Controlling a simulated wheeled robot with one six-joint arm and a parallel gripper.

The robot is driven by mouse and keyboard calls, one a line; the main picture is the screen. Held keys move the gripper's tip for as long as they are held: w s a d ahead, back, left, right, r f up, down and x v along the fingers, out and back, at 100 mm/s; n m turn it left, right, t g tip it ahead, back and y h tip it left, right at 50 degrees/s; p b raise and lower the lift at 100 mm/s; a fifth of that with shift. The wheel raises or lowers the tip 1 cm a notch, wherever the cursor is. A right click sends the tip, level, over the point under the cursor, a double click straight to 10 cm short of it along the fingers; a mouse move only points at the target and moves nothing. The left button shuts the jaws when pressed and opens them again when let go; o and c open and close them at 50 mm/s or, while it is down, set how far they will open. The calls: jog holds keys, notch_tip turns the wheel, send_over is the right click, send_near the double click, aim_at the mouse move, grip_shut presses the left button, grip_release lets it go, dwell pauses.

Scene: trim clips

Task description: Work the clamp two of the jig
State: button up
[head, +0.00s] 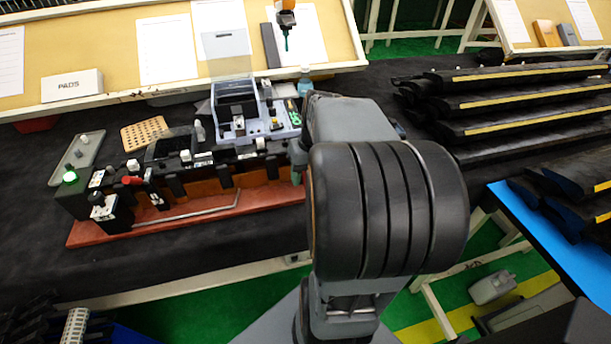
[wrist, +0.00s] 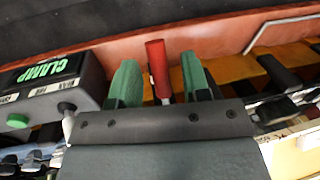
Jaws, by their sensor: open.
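The jig is a long black fixture on a red base (head: 190,225) on the dark table. A red clamp handle (wrist: 157,68) stands between the two green fingers of my gripper (wrist: 158,82) in the wrist view. The fingers are open, with a gap visible on each side of the handle. In the head view my arm hides this handle and most of the gripper. Another red handle (head: 132,180) shows near the jig's left end. A grey box marked CLAMP (wrist: 45,82), with a green button (wrist: 17,121), is left of the gripper in the wrist view. No clamp number is readable.
A bent metal rod (head: 190,215) lies along the jig's front. A lit green lamp (head: 70,177) sits at its left end. A grey-white device (head: 240,125) and a perforated tan block (head: 145,133) stand behind. Black trim parts (head: 510,100) are stacked at right.

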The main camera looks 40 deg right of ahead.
jog(key=shift+f, duration=0.15)
grip_shut()
dwell(0.4)
